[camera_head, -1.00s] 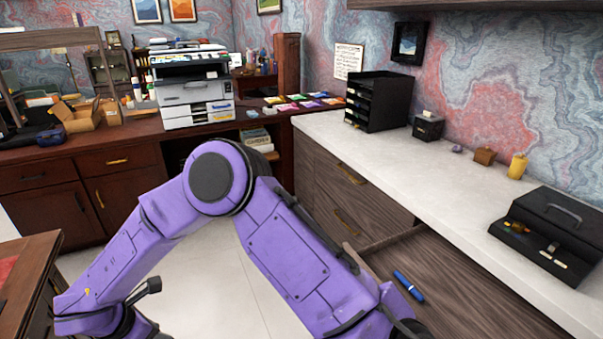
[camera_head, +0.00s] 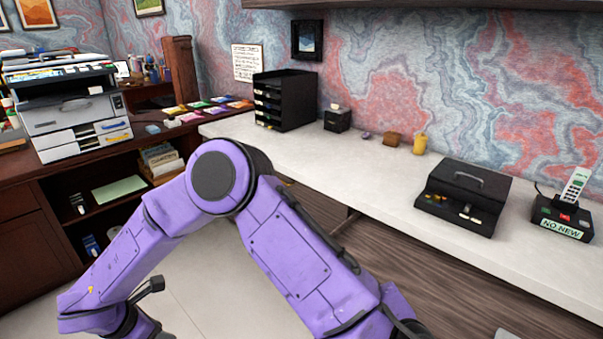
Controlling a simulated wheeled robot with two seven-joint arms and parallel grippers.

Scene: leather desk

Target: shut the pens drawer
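A dark wood-grained drawer (camera_head: 440,268) stands pulled out below the white counter at the lower right.
The white counter (camera_head: 350,170) carries a black tray stack (camera_head: 285,100), a yellow candle (camera_head: 420,144), a black box (camera_head: 463,190) and a phone (camera_head: 565,210). A grey object (camera_head: 507,335) shows at the bottom edge. A printer (camera_head: 70,110) stands left. Pale floor is open below.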

